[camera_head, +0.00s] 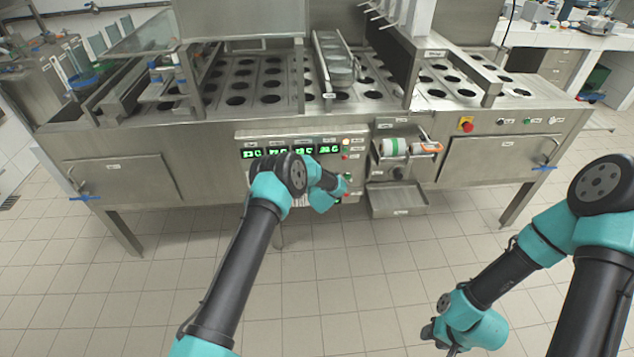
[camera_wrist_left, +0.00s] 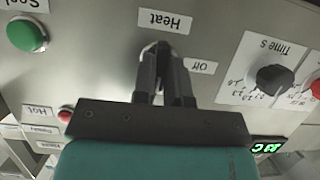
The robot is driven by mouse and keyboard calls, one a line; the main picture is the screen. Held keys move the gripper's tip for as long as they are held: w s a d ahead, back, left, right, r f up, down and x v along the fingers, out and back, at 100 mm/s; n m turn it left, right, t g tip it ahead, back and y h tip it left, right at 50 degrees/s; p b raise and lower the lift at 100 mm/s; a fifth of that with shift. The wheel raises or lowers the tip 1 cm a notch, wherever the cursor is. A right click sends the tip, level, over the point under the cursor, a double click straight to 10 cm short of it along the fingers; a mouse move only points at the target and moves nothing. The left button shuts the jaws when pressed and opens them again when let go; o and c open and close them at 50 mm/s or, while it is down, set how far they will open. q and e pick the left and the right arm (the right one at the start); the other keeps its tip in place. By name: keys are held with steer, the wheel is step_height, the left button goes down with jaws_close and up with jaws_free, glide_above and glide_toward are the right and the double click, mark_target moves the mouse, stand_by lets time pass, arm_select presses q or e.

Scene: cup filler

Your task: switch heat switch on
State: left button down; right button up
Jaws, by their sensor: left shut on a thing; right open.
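The heat switch (camera_wrist_left: 151,47) is a small dark knob on the steel panel, in the left wrist view, which shows the panel upside down. It sits below the label "Heat" (camera_wrist_left: 164,21), with the label "Off" (camera_wrist_left: 201,66) to its right. My left gripper (camera_wrist_left: 166,60) is shut on the switch, and its dark fingers hide most of it, so its exact angle is hard to tell. In the head view my left arm covers this part of the control panel (camera_head: 247,137). My right gripper (camera_head: 441,340) is open and low above the tiled floor, away from the machine.
A green button (camera_wrist_left: 26,35) under a "Seal" label, a red light (camera_wrist_left: 66,115) by "Hot" and a "Time s" dial (camera_wrist_left: 272,78) surround the switch. Green digital displays (camera_head: 252,153) and a steel tray (camera_head: 398,199) are nearby. The floor (camera_head: 330,280) in front is clear.

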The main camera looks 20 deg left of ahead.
stand_by(0.4)
arm_select(q)
steer(key=c, duration=1.2)
jaws_free()
steer(key=shift+o, duration=0.2)
steer(key=v, duration=1.7)
steer(key=shift+s+d, duration=0.15)
steer(key=shift+r, duration=0.1)
steer(key=s+a+f+g+h, duration=0.1)
steer(key=s+f+g+h, duration=0.1)
steer(key=s, duration=1)
steer(key=s+a+f+m+g+h, duration=0.1)
steer(key=s+g+h, duration=0.3)
steer(key=s, duration=0.7)
steer(key=s+a+f+m+g+h, duration=0.1)
steer(key=s+g, duration=0.4)
steer(key=s, duration=0.7)
step_height(320, 180, down, 2)
steer(key=shift+s+a+f+g+h, duration=0.25)
steer(key=shift+s+g+h, duration=0.15)
steer(key=shift+h, duration=0.5)
